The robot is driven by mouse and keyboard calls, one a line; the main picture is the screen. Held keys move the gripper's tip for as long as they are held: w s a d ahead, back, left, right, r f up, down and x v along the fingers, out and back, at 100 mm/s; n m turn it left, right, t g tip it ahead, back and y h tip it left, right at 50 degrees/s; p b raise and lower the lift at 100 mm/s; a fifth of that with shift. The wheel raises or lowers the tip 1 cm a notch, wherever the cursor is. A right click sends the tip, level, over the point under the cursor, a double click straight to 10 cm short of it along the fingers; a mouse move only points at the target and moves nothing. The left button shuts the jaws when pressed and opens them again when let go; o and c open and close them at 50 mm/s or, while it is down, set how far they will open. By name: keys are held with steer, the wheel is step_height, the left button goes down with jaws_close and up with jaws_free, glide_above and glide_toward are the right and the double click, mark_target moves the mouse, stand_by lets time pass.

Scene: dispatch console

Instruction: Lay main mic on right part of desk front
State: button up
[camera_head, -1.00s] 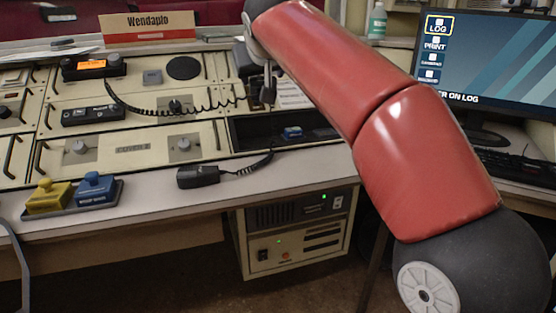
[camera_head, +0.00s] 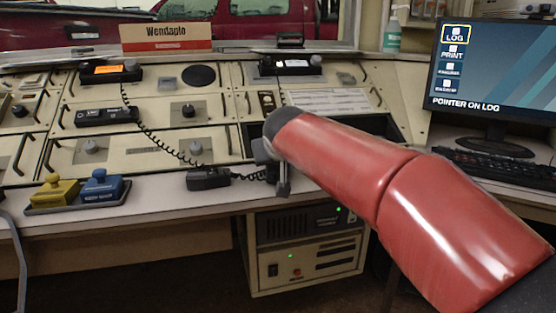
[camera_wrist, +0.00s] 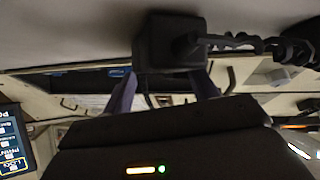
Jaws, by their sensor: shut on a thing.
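My gripper (camera_head: 283,182) is low at the front desk edge, right of a black handset (camera_head: 208,179) lying on the desk front (camera_head: 150,197). In the wrist view, my gripper (camera_wrist: 165,88) is shut on a black mic (camera_wrist: 170,45), with a finger on each side. I take this for the main mic; its coiled cord (camera_wrist: 245,42) runs off to the right there. The pale desk surface (camera_wrist: 70,30) is close by; I cannot tell whether the mic touches it. A coiled cord (camera_head: 150,128) comes down from the left radio (camera_head: 110,72).
A tray with a yellow (camera_head: 54,193) and a blue block (camera_head: 101,187) stands at the left front. A second radio (camera_head: 290,65) sits at the back. A monitor (camera_head: 490,70) and keyboard (camera_head: 500,168) are at the right. A white unit (camera_head: 305,250) is under the desk.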

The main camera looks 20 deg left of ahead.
steer(key=shift+f, duration=0.2)
steer(key=o, duration=1.7)
steer(key=shift+c, duration=0.2)
steer(key=shift+r, duration=0.1)
